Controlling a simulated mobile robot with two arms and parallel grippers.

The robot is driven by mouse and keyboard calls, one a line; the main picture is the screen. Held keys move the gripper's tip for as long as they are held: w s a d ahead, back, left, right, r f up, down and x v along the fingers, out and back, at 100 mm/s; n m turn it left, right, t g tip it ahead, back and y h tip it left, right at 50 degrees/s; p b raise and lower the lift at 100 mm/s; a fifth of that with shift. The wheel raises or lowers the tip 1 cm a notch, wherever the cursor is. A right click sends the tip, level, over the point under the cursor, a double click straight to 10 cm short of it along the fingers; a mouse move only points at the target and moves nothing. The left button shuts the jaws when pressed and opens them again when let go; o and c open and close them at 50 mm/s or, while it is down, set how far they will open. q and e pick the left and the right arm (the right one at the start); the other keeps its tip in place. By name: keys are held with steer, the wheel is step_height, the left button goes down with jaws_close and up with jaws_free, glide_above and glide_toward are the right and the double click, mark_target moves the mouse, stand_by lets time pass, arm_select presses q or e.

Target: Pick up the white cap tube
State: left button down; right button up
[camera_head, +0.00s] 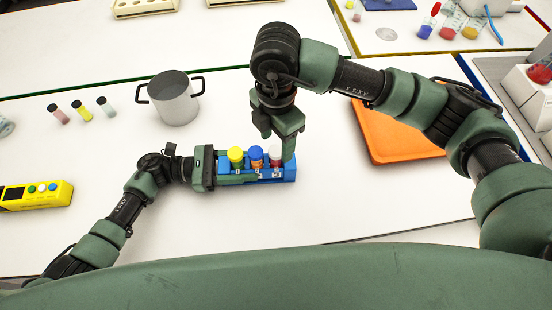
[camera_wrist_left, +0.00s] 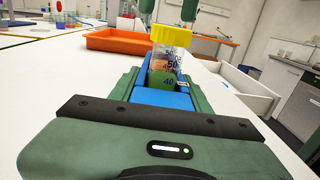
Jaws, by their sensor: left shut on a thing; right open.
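The white cap tube (camera_head: 276,153) stands at the right end of a blue rack (camera_head: 290,174), with dark red content. The yellow-capped tube (camera_head: 236,154) and the blue-capped tube (camera_head: 256,153) stand to its left. My left gripper (camera_head: 238,178) is shut on the rack's left part; in the left wrist view its fingers flank the blue rack (camera_wrist_left: 165,98). The yellow-capped tube (camera_wrist_left: 170,50) hides most of the others there. My right gripper (camera_head: 277,143) points down at the white cap, open, one finger on its right side. Whether it touches the cap is unclear.
An orange tray (camera_head: 400,145) lies right of the rack. A yellow device (camera_head: 36,196) lies at far left. The table in front of the rack is clear.

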mark_target(275, 151)
steer(key=shift+s+a+f, duration=0.1)
steer(key=shift+a+f, duration=0.05)
steer(key=shift+f, duration=2.8)
jaws_close()
